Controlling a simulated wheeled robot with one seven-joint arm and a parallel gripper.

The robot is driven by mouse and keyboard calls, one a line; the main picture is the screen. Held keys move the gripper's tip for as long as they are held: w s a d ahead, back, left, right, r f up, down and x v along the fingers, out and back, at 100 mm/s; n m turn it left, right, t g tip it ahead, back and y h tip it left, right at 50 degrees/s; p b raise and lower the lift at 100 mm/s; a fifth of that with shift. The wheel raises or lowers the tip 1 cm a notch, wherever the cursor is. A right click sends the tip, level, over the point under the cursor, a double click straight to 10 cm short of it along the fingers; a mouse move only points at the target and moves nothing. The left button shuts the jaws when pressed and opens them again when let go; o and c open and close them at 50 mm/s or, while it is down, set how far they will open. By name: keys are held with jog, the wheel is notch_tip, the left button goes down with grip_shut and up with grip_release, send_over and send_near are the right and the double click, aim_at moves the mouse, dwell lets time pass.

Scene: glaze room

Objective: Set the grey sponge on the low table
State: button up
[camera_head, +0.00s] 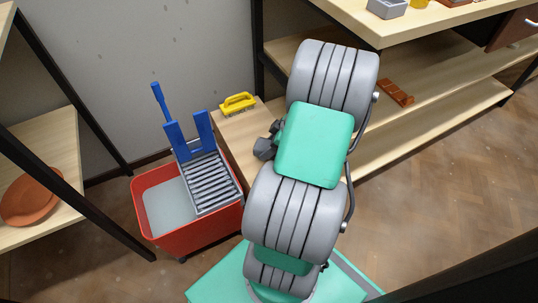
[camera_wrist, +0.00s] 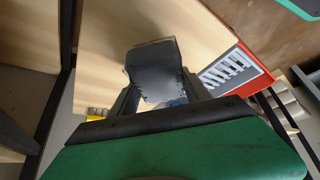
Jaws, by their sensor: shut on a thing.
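My gripper (camera_wrist: 160,88) is shut on a grey block, the grey sponge (camera_wrist: 152,57), which sticks out between the fingers in the wrist view. In the head view my gripper (camera_head: 266,147) shows only partly, at the right side of the low table (camera_head: 231,138); my arm hides the rest, and I cannot make out the sponge there. In the wrist view the pale wooden top of the low table (camera_wrist: 112,62) lies behind the sponge. I cannot tell whether the sponge touches it.
A yellow brush (camera_head: 238,103) lies at the low table's back edge. A red mop bucket (camera_head: 190,235) with a grey wringer stands left of the table. Shelves (camera_head: 430,100) stand at right, with a brown piece (camera_head: 396,93) on one. A left rack holds a terracotta dish (camera_head: 30,197).

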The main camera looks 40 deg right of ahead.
notch_tip(320, 180, down, 3)
jog(key=shift+f+b, duration=0.15)
jog(key=shift+b, duration=0.55)
jog(key=shift+r, duration=0.2)
jog(key=o, duration=1.5)
jog(key=shift+c, duration=0.2)
